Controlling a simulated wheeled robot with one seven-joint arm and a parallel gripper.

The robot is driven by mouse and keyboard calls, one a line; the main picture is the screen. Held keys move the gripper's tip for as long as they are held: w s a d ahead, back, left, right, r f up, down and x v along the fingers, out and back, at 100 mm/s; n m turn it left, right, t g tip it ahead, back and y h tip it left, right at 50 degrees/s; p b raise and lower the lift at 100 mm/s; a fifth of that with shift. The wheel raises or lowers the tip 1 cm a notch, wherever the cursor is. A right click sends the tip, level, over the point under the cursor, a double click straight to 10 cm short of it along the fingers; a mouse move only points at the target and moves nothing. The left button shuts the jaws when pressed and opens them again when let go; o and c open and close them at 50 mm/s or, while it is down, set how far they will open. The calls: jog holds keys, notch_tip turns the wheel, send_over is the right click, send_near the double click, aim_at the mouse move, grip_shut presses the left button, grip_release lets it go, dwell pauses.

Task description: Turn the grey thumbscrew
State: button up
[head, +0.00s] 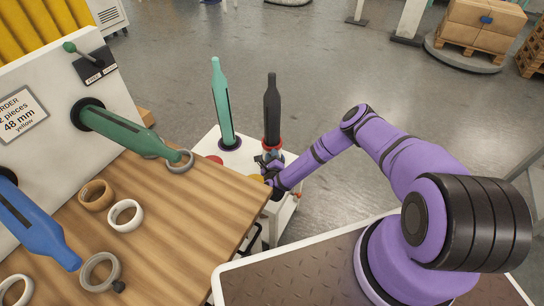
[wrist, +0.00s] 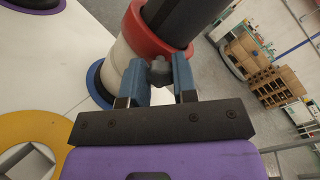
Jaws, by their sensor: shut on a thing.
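The grey thumbscrew (wrist: 160,70) sticks out from the side of the red collar (wrist: 150,38) in the wrist view. My gripper (wrist: 159,74) has its two blue fingers on either side of the thumbscrew, shut on it. The red collar is around the dark post (wrist: 178,20), above a white roll (wrist: 118,58). In the head view the upright dark post (head: 272,100) stands on the small white stand, with the red collar (head: 272,142) low on it. There my gripper (head: 266,167) is at the post's lower part, and the thumbscrew is too small to make out.
A teal post (head: 221,105) stands to the left on the same white stand (head: 203,147). The wooden table (head: 160,215) with several loose rings lies near my arm on the left. A yellow ring (wrist: 30,122) lies by my gripper. Open floor is behind the stand.

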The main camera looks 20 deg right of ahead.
jog(key=shift+m, duration=3.7)
jog(key=o, duration=0.9)
jog(key=shift+s, duration=0.1)
jog(key=v, duration=1)
jog(key=shift+s, duration=0.35)
